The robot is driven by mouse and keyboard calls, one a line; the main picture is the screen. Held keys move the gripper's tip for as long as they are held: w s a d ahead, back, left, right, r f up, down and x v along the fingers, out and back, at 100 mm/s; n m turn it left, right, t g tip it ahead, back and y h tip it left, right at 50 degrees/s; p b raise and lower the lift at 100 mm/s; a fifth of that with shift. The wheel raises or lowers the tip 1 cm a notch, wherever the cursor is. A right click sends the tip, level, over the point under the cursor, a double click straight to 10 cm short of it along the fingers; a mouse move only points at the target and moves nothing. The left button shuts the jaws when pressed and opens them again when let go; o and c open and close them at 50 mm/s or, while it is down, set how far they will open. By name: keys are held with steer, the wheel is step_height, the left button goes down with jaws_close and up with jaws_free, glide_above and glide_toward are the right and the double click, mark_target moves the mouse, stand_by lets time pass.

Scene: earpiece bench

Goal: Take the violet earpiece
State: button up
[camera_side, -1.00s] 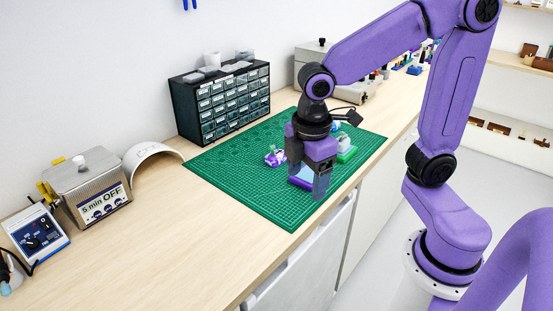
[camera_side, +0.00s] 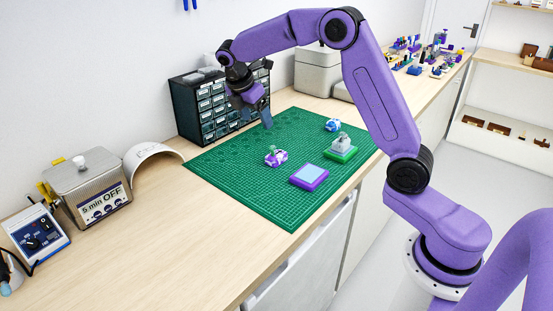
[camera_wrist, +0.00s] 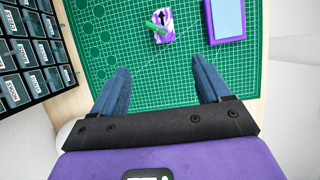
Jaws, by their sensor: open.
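The violet earpiece (camera_side: 276,158), a small violet-and-white piece with a green part on top, lies on the green cutting mat (camera_side: 250,195). It also shows near the top middle of the wrist view (camera_wrist: 165,19). My gripper (camera_side: 264,118) is raised above the mat's far side, beyond the earpiece and beside the drawer cabinet. In the wrist view its two fingers (camera_wrist: 161,78) are spread wide with nothing between them. The earpiece is ahead of the fingertips and apart from them.
A violet pad with a light blue top (camera_side: 310,177) lies right of the earpiece. A grey piece on a green base (camera_side: 341,147) and a blue-and-white piece (camera_side: 333,125) are farther back. The black drawer cabinet (camera_side: 190,113) stands close to my gripper. The mat's front left is clear.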

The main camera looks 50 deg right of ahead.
mark_target(271, 149)
steer(key=x, duration=1.2)
steer(key=shift+s+d, duration=0.1)
steer(key=shift+s+x, duration=0.2)
steer(key=shift+x, duration=1.1)
steer(key=shift+s+x, duration=0.15)
steer(key=shift+x, duration=1.2)
steer(key=shift+c, duration=0.3)
steer(key=c, duration=1)
steer(key=shift+c, duration=0.4)
steer(key=shift+r, duration=0.1)
